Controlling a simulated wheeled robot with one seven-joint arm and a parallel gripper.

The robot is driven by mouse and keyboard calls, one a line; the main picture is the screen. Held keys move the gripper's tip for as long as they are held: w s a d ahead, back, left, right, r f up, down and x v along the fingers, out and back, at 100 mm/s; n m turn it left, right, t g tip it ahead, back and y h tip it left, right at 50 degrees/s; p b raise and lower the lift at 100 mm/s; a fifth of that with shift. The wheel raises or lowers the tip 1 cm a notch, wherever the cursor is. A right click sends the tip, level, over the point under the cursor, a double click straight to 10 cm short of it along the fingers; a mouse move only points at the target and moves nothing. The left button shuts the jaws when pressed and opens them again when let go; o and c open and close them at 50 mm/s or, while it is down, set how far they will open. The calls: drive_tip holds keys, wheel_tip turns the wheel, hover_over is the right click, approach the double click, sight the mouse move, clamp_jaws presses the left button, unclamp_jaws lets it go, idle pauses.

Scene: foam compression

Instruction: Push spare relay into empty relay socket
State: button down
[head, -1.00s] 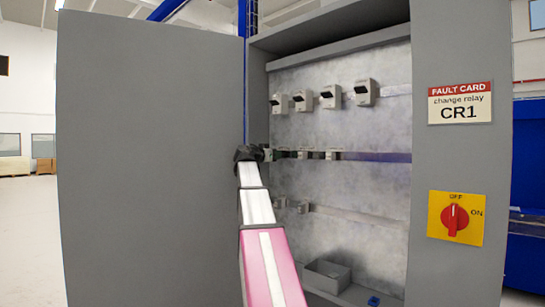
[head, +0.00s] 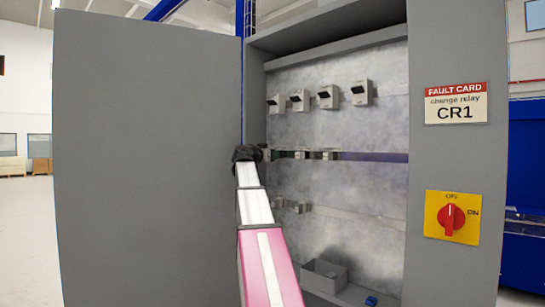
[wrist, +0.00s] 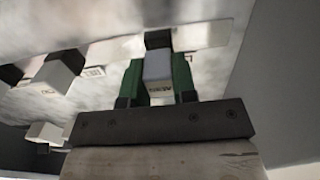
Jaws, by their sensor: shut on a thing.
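My gripper (wrist: 157,82) has green fingers and is shut on the spare relay (wrist: 158,68), a pale grey block with small dark lettering on its near face. In the wrist view, a dark socket (wrist: 158,39) on the pale rail shows directly behind the relay. I cannot tell whether the relay touches it or how deep it sits. In the head view, my gripper (head: 266,154) is at the left end of the cabinet's middle row, mostly hidden by my dark wrist. The relay itself cannot be made out there.
Other relays (head: 315,155) sit to the right on the middle rail. An upper row of switch blocks (head: 328,96) and a lower row (head: 290,205) flank it. The cabinet's left panel (head: 150,160) stands close beside my arm.

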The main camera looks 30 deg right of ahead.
drive_tip(key=shift+w+d, duration=0.2)
drive_tip(key=shift+d, duration=0.4)
idle(0.3)
drive_tip(key=c, duration=0.8)
unclamp_jaws()
drive_tip(key=shift+c, duration=0.2)
drive_tip(key=shift+a, duration=0.15)
drive_tip(key=shift+v, duration=2.8)
drive_tip(key=shift+s, duration=0.1)
